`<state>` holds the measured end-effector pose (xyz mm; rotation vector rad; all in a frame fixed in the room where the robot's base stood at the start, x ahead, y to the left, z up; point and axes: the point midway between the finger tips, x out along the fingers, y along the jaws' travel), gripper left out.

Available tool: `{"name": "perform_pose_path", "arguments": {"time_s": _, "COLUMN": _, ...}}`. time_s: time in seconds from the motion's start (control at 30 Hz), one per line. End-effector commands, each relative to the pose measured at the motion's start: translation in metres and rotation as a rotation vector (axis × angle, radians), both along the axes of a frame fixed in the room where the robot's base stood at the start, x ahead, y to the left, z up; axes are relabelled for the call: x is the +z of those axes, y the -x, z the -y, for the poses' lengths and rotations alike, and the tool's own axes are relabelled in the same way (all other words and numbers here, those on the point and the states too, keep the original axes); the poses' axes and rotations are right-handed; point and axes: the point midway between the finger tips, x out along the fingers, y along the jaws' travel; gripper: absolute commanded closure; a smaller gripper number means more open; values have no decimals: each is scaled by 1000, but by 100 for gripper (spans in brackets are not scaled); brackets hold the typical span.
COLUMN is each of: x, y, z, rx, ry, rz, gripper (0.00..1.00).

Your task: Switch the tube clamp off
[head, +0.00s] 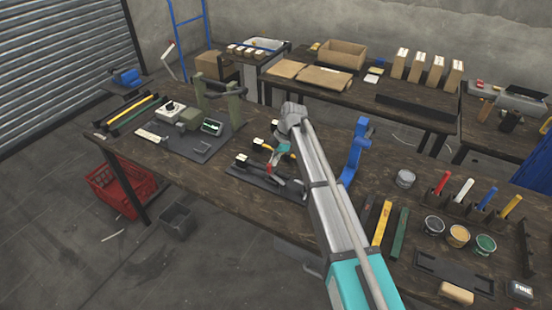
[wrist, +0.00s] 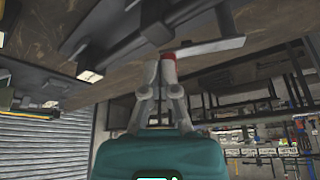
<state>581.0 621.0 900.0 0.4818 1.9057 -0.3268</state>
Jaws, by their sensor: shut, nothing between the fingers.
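I cannot tell from labels which is the tube clamp. My gripper (head: 276,159) is small and partly hidden by my arm, low over this group near a red part (head: 271,172). In the wrist view, my gripper (wrist: 160,72) is shut and empty. Just beyond its tips is a pale lever (wrist: 210,46) with a red band (wrist: 168,56), touching or very close. How the lever meets the clamp is unclear.
A blue bracket (head: 357,150) stands right of my arm. A dark board with a green press (head: 220,100) and boxes lies left. Paint tins (head: 457,236) and coloured bars (head: 382,223) lie right. A red crate (head: 122,188) is on the floor.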

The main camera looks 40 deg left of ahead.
Motion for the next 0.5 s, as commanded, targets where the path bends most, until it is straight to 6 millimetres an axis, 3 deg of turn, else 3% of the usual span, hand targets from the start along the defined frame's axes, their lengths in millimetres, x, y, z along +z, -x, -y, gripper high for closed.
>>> {"name": "perform_pose_path", "arguments": {"time_s": 0.5, "x": 0, "y": 27, "z": -14, "rx": 13, "ry": 0, "rz": 0, "gripper": 100}}
